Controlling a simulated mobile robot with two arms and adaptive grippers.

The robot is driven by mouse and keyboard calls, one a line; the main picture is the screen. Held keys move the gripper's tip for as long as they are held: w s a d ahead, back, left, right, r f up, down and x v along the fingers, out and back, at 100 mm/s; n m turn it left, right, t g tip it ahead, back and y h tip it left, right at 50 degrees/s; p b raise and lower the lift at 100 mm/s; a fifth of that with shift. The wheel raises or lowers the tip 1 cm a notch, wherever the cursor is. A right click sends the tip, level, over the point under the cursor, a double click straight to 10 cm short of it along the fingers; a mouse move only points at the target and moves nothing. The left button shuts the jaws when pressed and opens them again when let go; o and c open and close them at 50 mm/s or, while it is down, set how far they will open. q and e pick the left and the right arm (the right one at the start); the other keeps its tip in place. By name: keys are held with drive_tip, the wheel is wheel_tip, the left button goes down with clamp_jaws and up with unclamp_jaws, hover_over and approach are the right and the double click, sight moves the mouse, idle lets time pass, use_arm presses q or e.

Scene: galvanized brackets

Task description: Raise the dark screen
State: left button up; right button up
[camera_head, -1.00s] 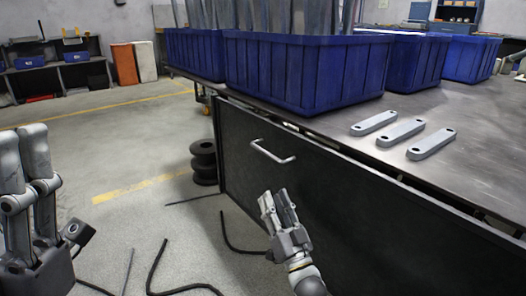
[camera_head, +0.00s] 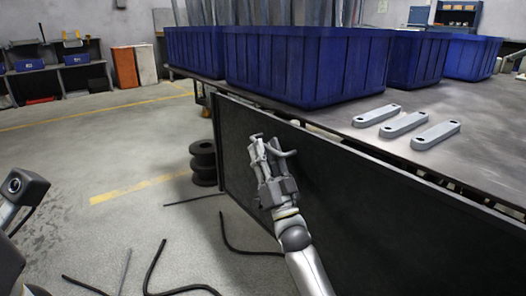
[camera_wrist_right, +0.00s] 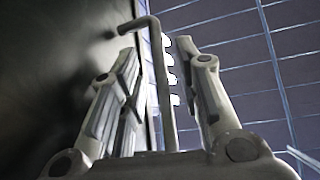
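The dark screen (camera_head: 350,190) is a black panel standing upright along the side of the metal table. Its pale bar handle (camera_head: 290,153) is mostly hidden behind my right gripper in the head view. My right gripper (camera_head: 265,145) is at the handle. In the right wrist view the bent handle bar (camera_wrist_right: 163,85) runs between the two spread fingers, with gaps on both sides, and the screen (camera_wrist_right: 50,60) fills the left side. Of my left arm only parts show at the left edge of the head view; its fingers are not visible.
Blue bins (camera_head: 305,68) stand on the metal table (camera_head: 470,105), with several grey brackets (camera_head: 403,124) near its edge. A stack of black rings (camera_head: 203,162) stands on the floor left of the screen. Black rods or hoses (camera_head: 155,268) lie on the floor.

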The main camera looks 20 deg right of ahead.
drive_tip(key=shift+w+a+r+h, duration=0.1)
drive_tip(key=shift+w+r+h, duration=0.2)
drive_tip(key=shift+w+r, duration=0.45)
drive_tip(key=shift+f, duration=0.1)
clamp_jaws()
